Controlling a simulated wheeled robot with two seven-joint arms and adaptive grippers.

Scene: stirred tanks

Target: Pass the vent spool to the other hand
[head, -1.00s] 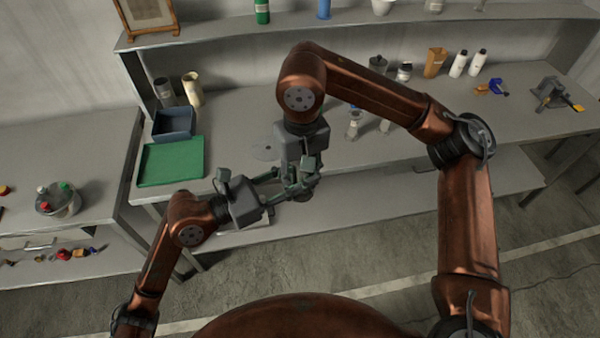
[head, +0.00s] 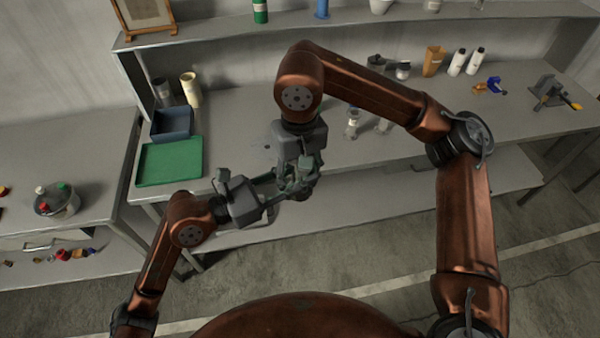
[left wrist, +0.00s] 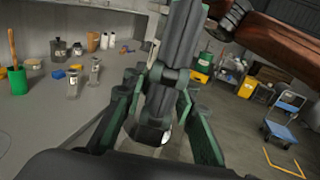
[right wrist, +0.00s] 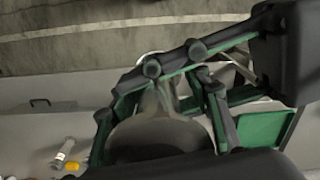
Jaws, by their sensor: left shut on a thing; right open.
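The vent spool (right wrist: 155,138) shows in the right wrist view as a dark grey rounded body with a narrower pale neck. In the head view only a small dark part of it (head: 301,196) shows between the grippers. My left gripper (head: 287,190) comes in from the left and is shut on the spool. My right gripper (head: 303,184) hangs from above, open, with its fingers beside the spool and overlapping the left fingers. In the left wrist view a shiny grey piece (left wrist: 149,133) shows between the left fingers, partly hidden by the right gripper. Contact of the right fingers cannot be told.
Both grippers are above the front edge of the grey bench (head: 240,120). A green tray (head: 170,162) and a blue-grey bin (head: 172,124) stand at left. Clear bottles (head: 352,123) stand behind my right gripper. Open floor lies in front.

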